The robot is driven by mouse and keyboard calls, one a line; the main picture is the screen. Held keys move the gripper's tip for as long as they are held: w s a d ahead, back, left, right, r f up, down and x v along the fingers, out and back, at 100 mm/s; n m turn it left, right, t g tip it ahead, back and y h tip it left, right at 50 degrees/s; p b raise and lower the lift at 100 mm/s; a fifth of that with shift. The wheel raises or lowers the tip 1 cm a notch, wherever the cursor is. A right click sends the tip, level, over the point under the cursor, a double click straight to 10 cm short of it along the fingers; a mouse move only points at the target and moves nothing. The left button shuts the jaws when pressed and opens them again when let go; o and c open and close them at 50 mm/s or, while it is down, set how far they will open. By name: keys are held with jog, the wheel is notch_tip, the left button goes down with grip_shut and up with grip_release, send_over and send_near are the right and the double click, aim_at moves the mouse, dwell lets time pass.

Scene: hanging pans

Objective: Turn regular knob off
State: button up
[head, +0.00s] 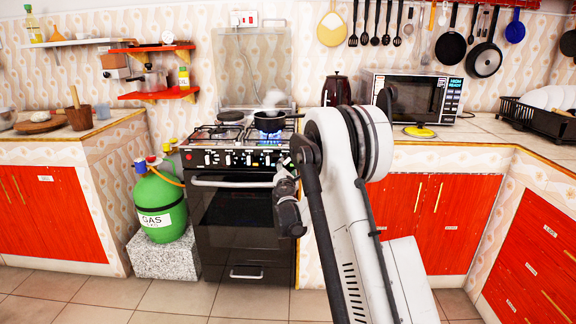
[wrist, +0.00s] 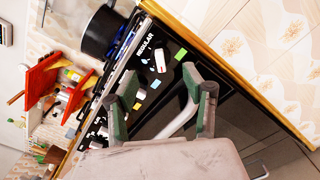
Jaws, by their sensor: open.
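The black stove (head: 232,215) stands in the middle of the head view, with a row of pale knobs along its front panel (head: 225,159). In the wrist view, a white knob (wrist: 160,61) sits beside the word REGULAR (wrist: 145,37). A blue flame (head: 268,136) burns under a steaming dark pot (head: 269,123) on the right burner. My gripper (wrist: 172,88) is open and empty in front of the panel's right part, with the REGULAR knob beyond its fingertips, seemingly apart from them. In the head view, my arm hides part of the stove's right side.
A green gas cylinder (head: 160,205) stands left of the stove on a stone block (head: 165,257). Counters flank the stove; the right one holds a microwave (head: 411,97) and a dish rack (head: 538,117). The oven door handle (head: 232,183) juts out below the panel. Pans hang above right.

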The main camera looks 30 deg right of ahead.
aim_at(288, 161)
jog(key=b+x, duration=0.1)
jog(key=x, duration=0.6)
jog(key=shift+r+b, duration=0.1)
jog(key=shift+b, duration=0.2)
jog(key=c, duration=1.1)
